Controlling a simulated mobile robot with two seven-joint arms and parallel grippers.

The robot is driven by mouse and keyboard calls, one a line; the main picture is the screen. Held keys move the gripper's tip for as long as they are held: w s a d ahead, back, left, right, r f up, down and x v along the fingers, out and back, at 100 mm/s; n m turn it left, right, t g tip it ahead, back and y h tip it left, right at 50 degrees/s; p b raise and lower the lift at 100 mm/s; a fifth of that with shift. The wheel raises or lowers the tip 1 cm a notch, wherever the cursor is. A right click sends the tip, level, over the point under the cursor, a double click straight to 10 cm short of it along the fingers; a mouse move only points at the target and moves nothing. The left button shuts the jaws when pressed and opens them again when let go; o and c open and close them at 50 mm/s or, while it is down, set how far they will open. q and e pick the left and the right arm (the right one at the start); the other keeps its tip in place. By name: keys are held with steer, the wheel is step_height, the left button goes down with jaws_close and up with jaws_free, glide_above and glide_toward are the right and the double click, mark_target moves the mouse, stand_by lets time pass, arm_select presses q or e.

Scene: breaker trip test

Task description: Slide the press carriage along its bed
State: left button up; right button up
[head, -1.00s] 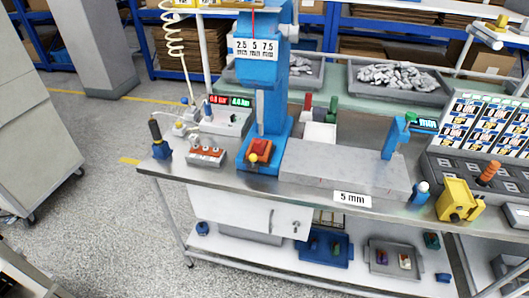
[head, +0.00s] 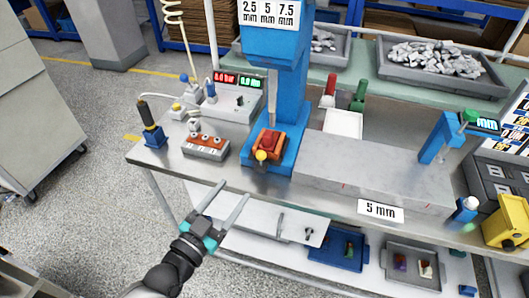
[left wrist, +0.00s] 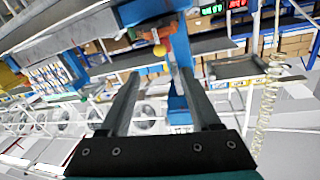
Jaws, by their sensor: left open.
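The press carriage (head: 267,142) is an orange-red block with a yellow knob (head: 261,155) at its front. It sits on the blue press bed (head: 282,160) under the press ram. My left gripper (head: 235,189) is open and empty, in front of the bench edge, below and left of the carriage and apart from it. In the left wrist view the two fingers (left wrist: 159,76) point towards the carriage (left wrist: 157,34) and its yellow knob (left wrist: 160,50), with nothing between them. My right gripper is not seen.
A grey slab (head: 375,174) with a "5 mm" label fills the bench to the right.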

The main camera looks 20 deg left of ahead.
mark_target(261, 155)
arm_select(q)
steer(key=b+x, duration=0.1)
steer(key=x, duration=1.3)
steer(key=shift+w+d, duration=0.1)
steer(key=shift+w, duration=0.05)
jaws_close()
steer(key=shift+f, duration=0.1)
stand_by(0.9)
